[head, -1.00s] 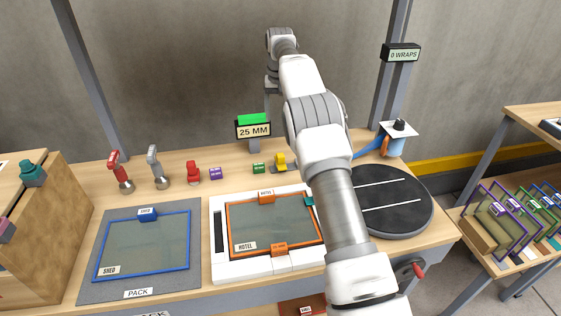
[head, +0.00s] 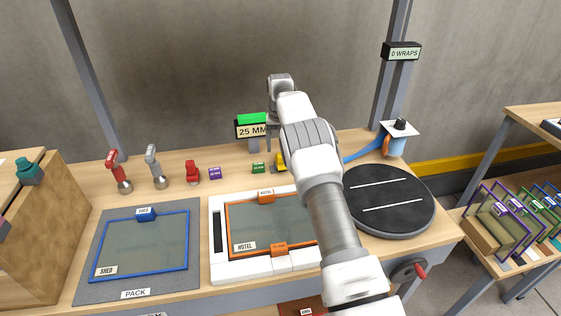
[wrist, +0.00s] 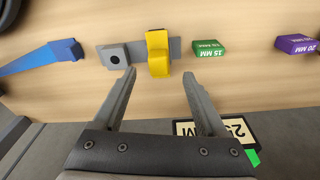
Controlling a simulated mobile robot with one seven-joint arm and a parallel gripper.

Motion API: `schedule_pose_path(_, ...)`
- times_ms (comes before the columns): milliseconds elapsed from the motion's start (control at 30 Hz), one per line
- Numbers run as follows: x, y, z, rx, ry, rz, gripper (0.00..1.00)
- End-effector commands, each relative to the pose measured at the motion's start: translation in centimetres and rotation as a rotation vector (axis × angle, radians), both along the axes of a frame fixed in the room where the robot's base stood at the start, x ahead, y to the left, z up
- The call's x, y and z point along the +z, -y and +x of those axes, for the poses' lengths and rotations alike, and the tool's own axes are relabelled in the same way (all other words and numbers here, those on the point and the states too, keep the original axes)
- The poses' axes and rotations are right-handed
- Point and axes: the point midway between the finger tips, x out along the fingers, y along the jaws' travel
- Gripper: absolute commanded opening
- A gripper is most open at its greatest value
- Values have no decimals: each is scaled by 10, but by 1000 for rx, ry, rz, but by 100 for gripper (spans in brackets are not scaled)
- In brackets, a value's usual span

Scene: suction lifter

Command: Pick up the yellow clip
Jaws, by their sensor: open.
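The yellow clip (wrist: 158,52) sits on a small grey base plate (wrist: 115,55) on the wooden bench in the wrist view. In the head view the yellow clip (head: 281,160) shows just left of my arm, partly hidden by it. My gripper (wrist: 158,75) is open and empty in the wrist view. Its two fingers point toward the clip, which lies just beyond the fingertips and between their lines. The fingers do not appear to touch it.
A green 15 MM block (wrist: 208,48) and a purple 20 MM block (wrist: 297,44) lie right of the clip in the wrist view. A blue strip (wrist: 40,59) is on the left. The 25 MM sign (head: 251,131) stands behind. A black turntable (head: 390,200) is at right.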

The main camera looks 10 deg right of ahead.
Motion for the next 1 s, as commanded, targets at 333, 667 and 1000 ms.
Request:
schedule_pose_path(333,-44,2,2,-1,-1,0,75)
schedule_pose_path(667,-44,2,2,-1,-1,0,50)
schedule_pose_path(1000,-44,2,2,-1,-1,0,0)
